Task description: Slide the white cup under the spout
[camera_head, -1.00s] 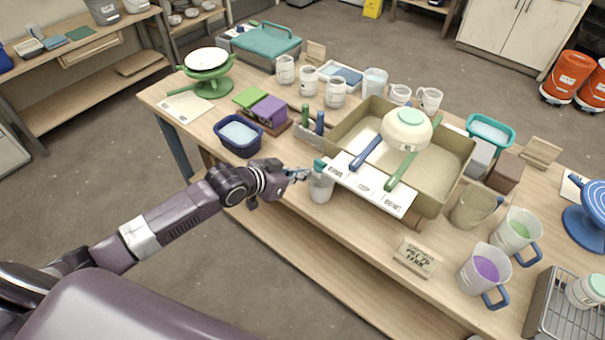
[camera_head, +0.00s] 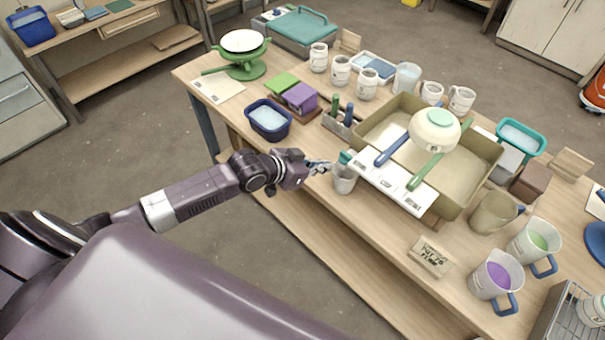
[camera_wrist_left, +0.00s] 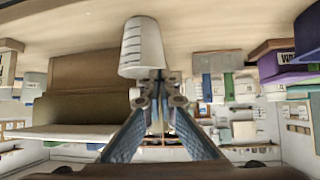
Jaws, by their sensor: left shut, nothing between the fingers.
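The white cup (camera_head: 344,182) stands near the front edge of the table, just left of the labelled white strip. It also shows in the left wrist view (camera_wrist_left: 142,47), with dark marks on its side. A small teal part (camera_head: 346,157), perhaps the spout, shows directly above and behind the cup; I cannot tell how they line up. My left gripper (camera_head: 320,167) is shut and empty, just left of the cup. In the left wrist view its fingertips (camera_wrist_left: 157,82) are close to the cup; I cannot tell whether they touch. My right gripper is not in view.
A beige basin (camera_head: 478,170) with a bowl (camera_head: 434,130) stands right of the cup. A blue tub (camera_head: 268,121) and a tool holder (camera_head: 341,124) lie behind the gripper. A small sign (camera_head: 431,256) and a purple-filled jug (camera_head: 496,276) stand at the front right.

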